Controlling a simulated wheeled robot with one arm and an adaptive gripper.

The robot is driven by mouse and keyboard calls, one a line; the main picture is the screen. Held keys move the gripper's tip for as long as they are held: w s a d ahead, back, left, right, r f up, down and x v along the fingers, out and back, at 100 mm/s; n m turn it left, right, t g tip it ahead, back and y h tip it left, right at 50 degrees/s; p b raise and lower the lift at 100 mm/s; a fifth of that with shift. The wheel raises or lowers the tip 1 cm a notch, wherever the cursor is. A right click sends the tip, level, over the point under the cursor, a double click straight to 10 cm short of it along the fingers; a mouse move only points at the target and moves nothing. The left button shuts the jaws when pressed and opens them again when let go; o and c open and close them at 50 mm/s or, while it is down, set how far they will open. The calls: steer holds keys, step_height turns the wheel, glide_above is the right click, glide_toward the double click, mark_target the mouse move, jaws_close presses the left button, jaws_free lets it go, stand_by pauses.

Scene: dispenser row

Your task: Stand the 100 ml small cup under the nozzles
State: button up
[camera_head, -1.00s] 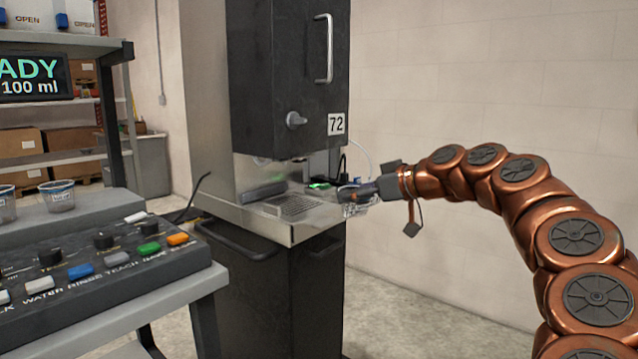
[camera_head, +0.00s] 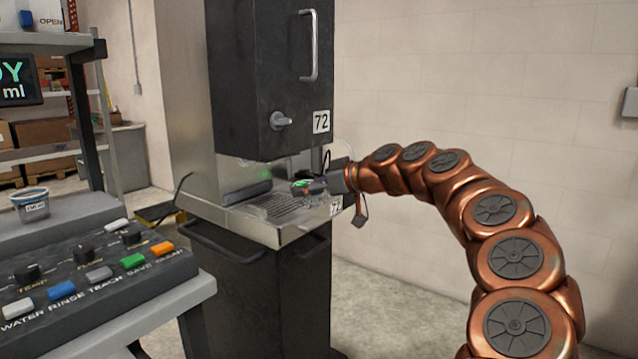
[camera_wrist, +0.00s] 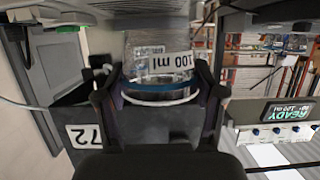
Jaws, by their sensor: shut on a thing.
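The clear small cup with a "100 ml" label and a blue band fills the upper middle of the wrist view (camera_wrist: 160,62). My gripper (camera_wrist: 160,95) is shut around it, one finger on each side. The wrist picture is upside down. In the head view, my gripper (camera_head: 306,186) holds the cup (camera_head: 312,200) at the right part of the dispenser's drip tray (camera_head: 280,236). I cannot tell whether the cup touches the tray. The nozzles under the black dispenser head (camera_head: 262,90) are mostly hidden; a small part (camera_head: 247,162) shows at its lower edge.
A control panel (camera_head: 85,268) with coloured buttons stands at the front left. Another clear cup (camera_head: 35,205) stands on the shelf behind it. A READY display (camera_wrist: 287,112) shows in the wrist view.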

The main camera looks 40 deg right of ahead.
steer(key=shift+w+a+f+p, duration=0.1)
steer(key=shift+w+a+p, duration=0.35)
steer(key=shift+w+p, duration=1.1)
steer(key=shift+w+a+f+p, duration=0.15)
steer(key=shift+w+a+p, duration=0.5)
steer(key=shift+w, duration=1.55)
steer(key=shift+w+a+f+p, duration=0.1)
steer(key=shift+w+a+p, duration=0.15)
steer(key=shift+w+p, duration=1.35)
steer(key=f+b, duration=0.2)
steer(key=b, duration=0.1)
steer(key=shift+w, duration=0.2)
steer(key=shift+f+b, duration=0.65)
steer(key=shift+b, duration=0.2)
steer(key=o, duration=1.1)
steer(key=v, duration=1.2)
